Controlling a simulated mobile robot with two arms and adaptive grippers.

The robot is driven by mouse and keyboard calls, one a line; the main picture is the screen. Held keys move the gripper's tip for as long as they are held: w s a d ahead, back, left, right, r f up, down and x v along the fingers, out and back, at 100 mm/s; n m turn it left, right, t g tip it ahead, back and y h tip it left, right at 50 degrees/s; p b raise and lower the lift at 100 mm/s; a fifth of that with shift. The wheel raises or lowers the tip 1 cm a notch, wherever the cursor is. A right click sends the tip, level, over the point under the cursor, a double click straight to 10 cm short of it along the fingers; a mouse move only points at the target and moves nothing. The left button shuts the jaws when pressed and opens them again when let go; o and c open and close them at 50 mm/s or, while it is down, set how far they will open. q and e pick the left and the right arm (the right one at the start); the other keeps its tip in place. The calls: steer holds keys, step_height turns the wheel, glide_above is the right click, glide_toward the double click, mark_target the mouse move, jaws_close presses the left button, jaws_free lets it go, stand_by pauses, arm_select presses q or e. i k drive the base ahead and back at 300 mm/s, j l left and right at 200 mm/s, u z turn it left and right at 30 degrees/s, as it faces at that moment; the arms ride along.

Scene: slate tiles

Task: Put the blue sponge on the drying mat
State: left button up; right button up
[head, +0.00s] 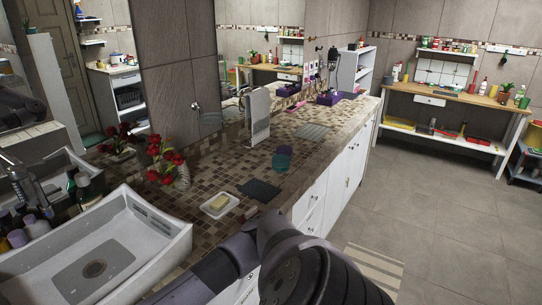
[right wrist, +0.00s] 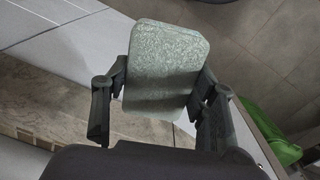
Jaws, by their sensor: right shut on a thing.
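In the right wrist view my right gripper (right wrist: 162,80) is shut on a flat, rounded, grey-green patterned slab (right wrist: 167,45), which looks like the sponge; its colour reads more green than blue here. A finger lies on each side of it. In the head view my right arm reaches over the counter's front edge and hides the gripper and the slab. A grey mat (head: 312,131) lies on the tiled counter, and a dark flat mat (head: 259,189) lies nearer; I cannot tell which is the drying mat. My left gripper is not in view.
A white dish with yellow soap (head: 220,203) lies left of the dark mat. A teal and purple cup or bowl (head: 282,158) stands between the mats. A white sink (head: 140,237), red flowers (head: 166,160) and a towel stand (head: 259,117) are also on the counter.

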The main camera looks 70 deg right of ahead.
mark_target(260, 189)
steer(key=k+l+z, duration=0.25)
steer(key=l, duration=0.95)
steer(key=i+l+z, duration=0.2)
steer(key=l, duration=1)
steer(key=k, duration=0.1)
